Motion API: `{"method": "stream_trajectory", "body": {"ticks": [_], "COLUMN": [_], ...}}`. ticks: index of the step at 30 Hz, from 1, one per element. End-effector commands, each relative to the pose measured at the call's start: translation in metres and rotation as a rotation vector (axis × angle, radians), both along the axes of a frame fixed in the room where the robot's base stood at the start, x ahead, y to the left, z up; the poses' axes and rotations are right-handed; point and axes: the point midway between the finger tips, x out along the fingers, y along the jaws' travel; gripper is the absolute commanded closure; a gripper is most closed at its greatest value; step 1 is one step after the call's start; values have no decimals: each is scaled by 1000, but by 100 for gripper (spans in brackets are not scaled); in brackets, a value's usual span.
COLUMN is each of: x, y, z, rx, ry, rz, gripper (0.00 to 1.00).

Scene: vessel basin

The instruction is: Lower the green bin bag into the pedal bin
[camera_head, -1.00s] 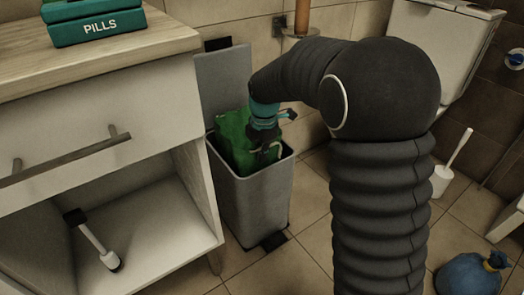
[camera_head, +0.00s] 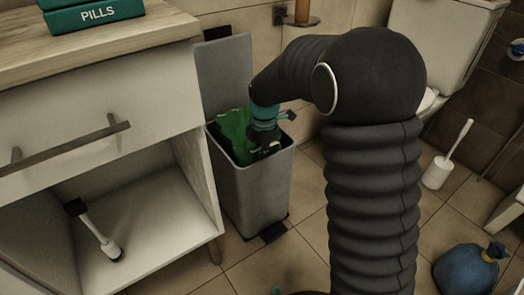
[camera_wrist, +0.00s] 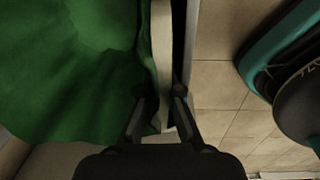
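The green bin bag (camera_head: 235,128) is in the mouth of the grey pedal bin (camera_head: 255,190), its upper part showing at the rim and the rest hidden inside. The bin's lid (camera_head: 224,72) stands open at the back. My gripper (camera_head: 268,148) is at the bag's right side, at the bin mouth. In the wrist view the bag (camera_wrist: 70,60) fills the left side. My gripper (camera_wrist: 162,105) has its fingers on either side of a pale strip at the bag's edge and appears shut on it. The fingertips are partly dark.
A cabinet (camera_head: 95,90) with an open lower shelf stands close left of the bin. Teal boxes (camera_head: 95,25) lie on its top. A toilet brush (camera_head: 447,155) and a blue bag (camera_head: 467,270) stand on the floor at right.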

Motion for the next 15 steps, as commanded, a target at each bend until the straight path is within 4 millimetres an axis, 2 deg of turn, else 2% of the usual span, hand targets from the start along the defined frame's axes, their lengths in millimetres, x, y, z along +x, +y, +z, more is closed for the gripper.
{"method": "stream_trajectory", "body": {"ticks": [6, 10, 11, 15], "x": [0, 0, 0, -1], "y": [0, 0, 0, -1], "z": [0, 0, 0, -1], "rx": [0, -1, -1, -1], "ry": [0, 1, 1, 3], "rz": [0, 0, 0, -1], "gripper": [100, 68, 65, 65]}}
